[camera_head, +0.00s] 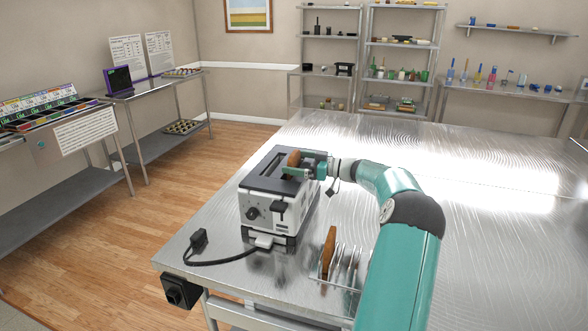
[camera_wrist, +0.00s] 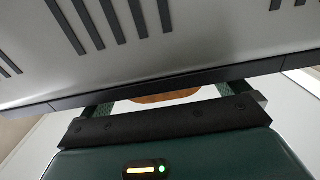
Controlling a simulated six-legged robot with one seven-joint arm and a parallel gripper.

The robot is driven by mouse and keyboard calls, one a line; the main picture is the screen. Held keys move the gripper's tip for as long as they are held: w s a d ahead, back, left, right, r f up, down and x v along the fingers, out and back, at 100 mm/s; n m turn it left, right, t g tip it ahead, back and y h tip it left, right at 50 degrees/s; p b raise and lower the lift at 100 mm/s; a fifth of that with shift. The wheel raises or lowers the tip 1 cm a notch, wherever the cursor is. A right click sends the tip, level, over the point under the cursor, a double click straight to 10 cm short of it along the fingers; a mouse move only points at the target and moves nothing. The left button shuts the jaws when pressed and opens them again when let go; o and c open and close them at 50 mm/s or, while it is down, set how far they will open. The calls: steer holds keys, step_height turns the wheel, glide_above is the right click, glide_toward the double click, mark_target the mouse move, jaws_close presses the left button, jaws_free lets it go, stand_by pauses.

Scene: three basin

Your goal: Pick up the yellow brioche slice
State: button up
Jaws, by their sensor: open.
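My gripper (camera_head: 297,171) is open over the far end of the toaster (camera_head: 268,208), a white and black box with a knob, on the metal table. A brown-orange bread slice (camera_head: 293,157) stands partly out of the toaster's top, at my fingers. In the wrist view an orange-brown edge of bread (camera_wrist: 165,97) shows between my two fingers (camera_wrist: 165,98); most of it is hidden. A second brown slice (camera_head: 329,252) stands upright in a wire rack (camera_head: 346,268). Neither slice looks clearly yellow, so I cannot tell which is the brioche.
A black cord runs from the toaster to a plug (camera_head: 199,238) near the table's left edge. The steel table (camera_head: 480,230) is clear to the right of my arm. Side tables and shelves (camera_head: 404,60) stand farther off along the walls.

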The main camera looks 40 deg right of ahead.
steer(key=shift+w+a, duration=0.25)
steer(key=shift+w, duration=0.25)
steer(key=c, duration=0.7)
step_height(320, 180, up, 18)
steer(key=shift+s, duration=0.1)
